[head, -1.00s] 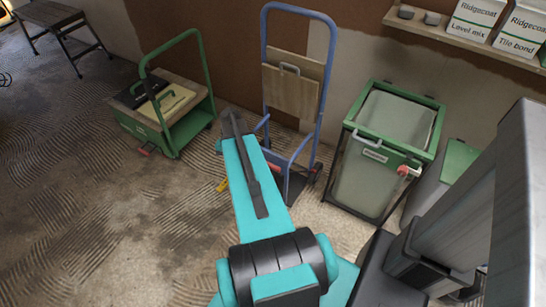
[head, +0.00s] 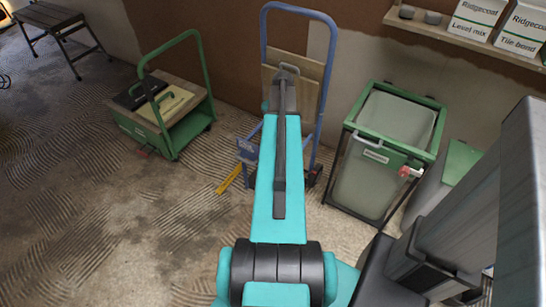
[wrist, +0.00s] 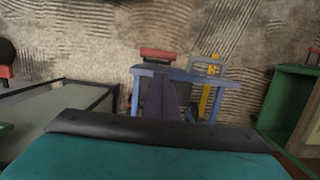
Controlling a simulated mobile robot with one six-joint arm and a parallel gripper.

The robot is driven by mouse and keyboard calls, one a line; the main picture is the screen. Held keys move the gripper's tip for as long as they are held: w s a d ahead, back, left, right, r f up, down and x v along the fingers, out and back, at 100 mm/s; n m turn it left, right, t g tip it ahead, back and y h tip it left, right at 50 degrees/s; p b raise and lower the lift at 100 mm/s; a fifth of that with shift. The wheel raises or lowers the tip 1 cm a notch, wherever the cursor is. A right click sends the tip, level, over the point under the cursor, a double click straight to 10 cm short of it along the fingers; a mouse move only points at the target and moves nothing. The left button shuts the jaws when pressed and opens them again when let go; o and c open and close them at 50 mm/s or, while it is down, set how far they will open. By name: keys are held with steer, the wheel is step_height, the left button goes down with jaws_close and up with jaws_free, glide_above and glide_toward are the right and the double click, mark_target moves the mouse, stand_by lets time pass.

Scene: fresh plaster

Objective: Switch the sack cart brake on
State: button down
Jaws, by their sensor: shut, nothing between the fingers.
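The sack cart (head: 325,65) stands upright against the wall, with a blue tubular frame and a wooden board. My teal arm covers its lower middle in the head view. In the wrist view its blue crossbar (wrist: 200,77) runs across the middle. A red bar (wrist: 158,54), probably the brake pedal, sits just beyond the crossbar; its setting is unclear. My gripper (wrist: 162,78) shows as dark fingers, shut and empty, overlapping the crossbar in the picture below the red bar. I cannot tell whether they touch. The gripper is hidden behind my arm in the head view.
A green platform cart (head: 190,127) stands left. A grey bin in a green frame (head: 438,115), with a red handle (head: 410,172), stands right. A yellow bar (head: 229,179) lies beside the sack cart's left foot. A shelf (head: 465,42) hangs upper right. Ridged floor in front is open.

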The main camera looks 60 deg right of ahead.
steer(key=shift+f, duration=0.1)
step_height(320, 180, down, 10)
steer(key=a, duration=0.2)
stand_by(0.7)
steer(key=shift+d, duration=0.1)
steer(key=shift+s, duration=0.1)
